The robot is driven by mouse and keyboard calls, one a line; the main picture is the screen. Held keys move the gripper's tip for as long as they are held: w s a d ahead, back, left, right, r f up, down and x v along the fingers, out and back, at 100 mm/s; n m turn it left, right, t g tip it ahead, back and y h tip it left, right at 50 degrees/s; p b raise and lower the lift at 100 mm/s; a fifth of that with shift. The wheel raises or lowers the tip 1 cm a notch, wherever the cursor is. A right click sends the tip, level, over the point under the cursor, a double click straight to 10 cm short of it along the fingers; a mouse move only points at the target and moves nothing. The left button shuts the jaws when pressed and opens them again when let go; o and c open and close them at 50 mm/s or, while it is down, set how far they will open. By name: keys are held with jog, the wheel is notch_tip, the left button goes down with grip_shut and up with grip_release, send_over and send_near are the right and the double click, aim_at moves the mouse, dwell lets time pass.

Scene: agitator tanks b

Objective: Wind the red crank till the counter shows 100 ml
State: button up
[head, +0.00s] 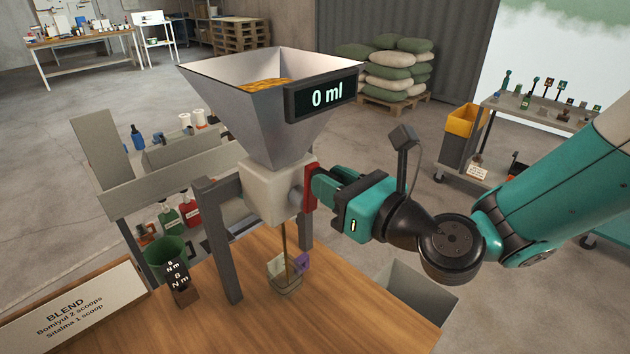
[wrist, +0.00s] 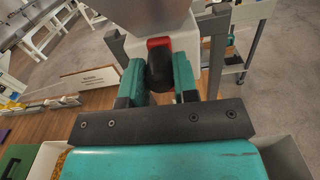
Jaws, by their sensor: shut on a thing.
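The counter (head: 323,96) on the hopper's side reads 0 ml. The grey hopper (head: 250,115) holds yellow-orange material at its top. The red crank (head: 311,188) is on the right side of the pale housing (head: 268,188) under the hopper. My gripper (head: 322,186) is shut on the crank's handle. In the wrist view, the red crank (wrist: 158,43) shows behind a black handle (wrist: 159,72), which sits between the teal fingers of my gripper (wrist: 160,78). A thin brownish stream falls from the housing to a clear container (head: 287,280) on the table.
The wooden table (head: 330,315) carries the hopper's grey legs (head: 222,245), a dark block marked N m (head: 179,283) and a BLEND sign (head: 70,312). A grey open bin (head: 415,296) stands at the table's right. A grey trolley (head: 165,185) is behind.

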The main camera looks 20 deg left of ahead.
jog(key=shift+w+d+f+m+p, duration=0.2)
jog(key=shift+w+m+p, duration=0.3)
jog(key=shift+m+p, duration=0.45)
jog(key=shift+w+d+f+m+p, duration=0.1)
jog(key=shift+w+d+m+p, duration=0.15)
jog(key=shift+w+m+p, duration=0.65)
jog(key=shift+s+m, duration=0.25)
jog(key=shift+s, duration=0.2)
jog(key=m+p, duration=0.1)
jog(key=w+f+m+p, duration=0.1)
jog(key=m, duration=0.1)
jog(key=m+p, duration=0.1)
jog(key=p, duration=0.1)
jog(key=shift+w+d+f+m, duration=0.25)
jog(key=shift+w+d+m, duration=0.1)
jog(key=shift+w+m, duration=0.05)
